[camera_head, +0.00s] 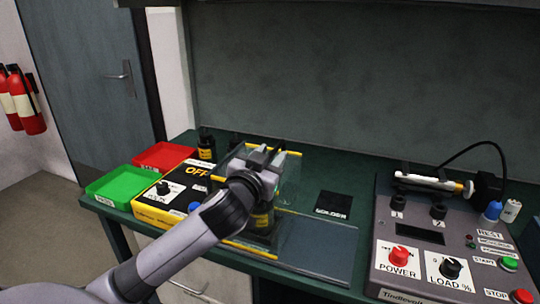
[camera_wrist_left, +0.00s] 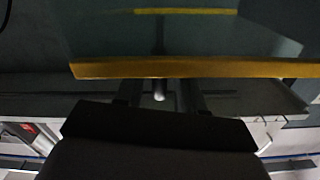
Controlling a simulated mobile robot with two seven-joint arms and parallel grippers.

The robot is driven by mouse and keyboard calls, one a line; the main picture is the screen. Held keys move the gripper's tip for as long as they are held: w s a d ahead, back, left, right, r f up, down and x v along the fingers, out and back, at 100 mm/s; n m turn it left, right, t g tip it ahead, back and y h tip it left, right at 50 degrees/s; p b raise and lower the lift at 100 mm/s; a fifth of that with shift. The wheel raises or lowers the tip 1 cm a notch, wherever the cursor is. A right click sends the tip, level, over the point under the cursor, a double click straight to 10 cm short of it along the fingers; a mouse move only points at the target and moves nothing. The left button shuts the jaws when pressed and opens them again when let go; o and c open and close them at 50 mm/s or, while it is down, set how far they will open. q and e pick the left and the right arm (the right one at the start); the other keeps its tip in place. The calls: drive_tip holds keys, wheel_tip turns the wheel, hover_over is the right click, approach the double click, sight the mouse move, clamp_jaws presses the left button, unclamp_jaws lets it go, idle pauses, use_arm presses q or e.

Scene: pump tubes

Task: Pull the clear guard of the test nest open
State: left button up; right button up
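The clear guard (camera_head: 288,187) of the test nest is a see-through box with yellow edges, standing on the green bench near the middle of the head view. Its yellow edge also crosses the left wrist view (camera_wrist_left: 200,69). My left gripper (camera_head: 266,158) is at the guard's upper part and hides some of it. In the left wrist view the two dark fingers (camera_wrist_left: 160,98) are apart, with a small grey post (camera_wrist_left: 159,90) between them and gaps on both sides. Whether they touch the guard is unclear. My right gripper is not in view.
A grey base plate (camera_head: 325,248) lies bare right of the guard. A black-and-yellow box (camera_head: 165,195), a green tray (camera_head: 120,186) and a red tray (camera_head: 163,156) stand to the left. A grey control panel (camera_head: 440,240) stands at right. A black square mat (camera_head: 333,204) lies between.

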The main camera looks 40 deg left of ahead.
use_arm(q)
drive_tip(key=shift+w, duration=0.1)
clamp_jaws()
drive_tip(key=shift+w+d, duration=0.1)
drive_tip(key=shift+d, duration=0.5)
drive_tip(key=w+d+b, duration=0.1)
drive_tip(key=w+d, duration=0.2)
drive_tip(key=d, duration=1.1)
drive_tip(key=shift+w+d+b, duration=0.3)
drive_tip(key=shift+d+b, duration=0.1)
drive_tip(key=shift+r, duration=0.1)
unclamp_jaws()
